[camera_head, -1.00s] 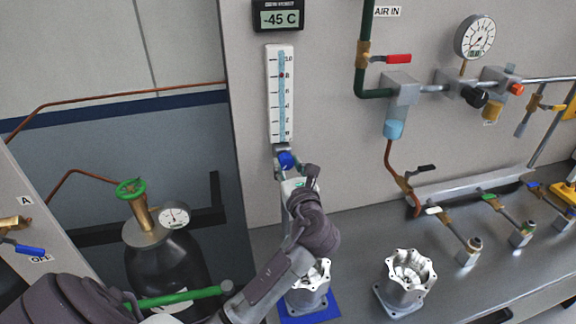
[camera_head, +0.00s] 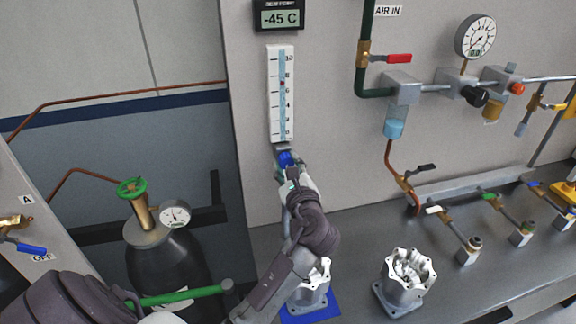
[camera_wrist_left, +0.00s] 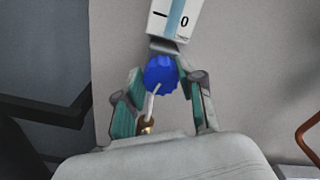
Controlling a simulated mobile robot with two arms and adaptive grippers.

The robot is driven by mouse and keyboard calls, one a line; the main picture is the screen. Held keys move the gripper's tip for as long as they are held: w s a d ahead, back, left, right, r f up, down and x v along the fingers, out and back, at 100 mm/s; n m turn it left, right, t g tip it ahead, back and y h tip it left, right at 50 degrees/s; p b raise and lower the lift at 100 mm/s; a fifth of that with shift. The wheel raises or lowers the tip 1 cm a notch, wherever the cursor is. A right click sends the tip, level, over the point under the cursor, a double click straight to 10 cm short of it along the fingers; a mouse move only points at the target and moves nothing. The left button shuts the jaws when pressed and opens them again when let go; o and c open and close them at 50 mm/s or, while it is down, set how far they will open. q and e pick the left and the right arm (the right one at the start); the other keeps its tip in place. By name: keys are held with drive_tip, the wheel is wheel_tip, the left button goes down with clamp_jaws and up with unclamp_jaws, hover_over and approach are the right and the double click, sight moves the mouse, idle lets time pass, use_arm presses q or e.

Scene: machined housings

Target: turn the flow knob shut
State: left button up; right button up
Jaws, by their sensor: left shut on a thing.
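The flow knob is blue and faceted; it sits under the flowmeter (camera_head: 271,95), a white upright scale on the grey panel, and shows in the left wrist view (camera_wrist_left: 161,74). The meter's small dark red float (camera_head: 282,83) stands between the 6 and 8 marks. My left gripper (camera_head: 285,160) is shut on the knob. In the left wrist view its two fingers lie on either side of the knob, and the meter's lower end (camera_wrist_left: 168,22) shows the 0 mark. My right gripper is in no view.
Two machined housings are on the bench, one on a blue mat (camera_head: 322,311) partly behind my left arm, one (camera_head: 405,282) to the right. A gas cylinder (camera_head: 150,255) with a green handwheel stands at left. Valves and a dial gauge (camera_head: 475,37) are at right.

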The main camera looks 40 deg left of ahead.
use_arm(q)
drive_tip(key=shift+n, duration=0.5)
drive_tip(key=o, duration=1.1)
drive_tip(key=shift+o, duration=0.2)
drive_tip(key=v, duration=1.2)
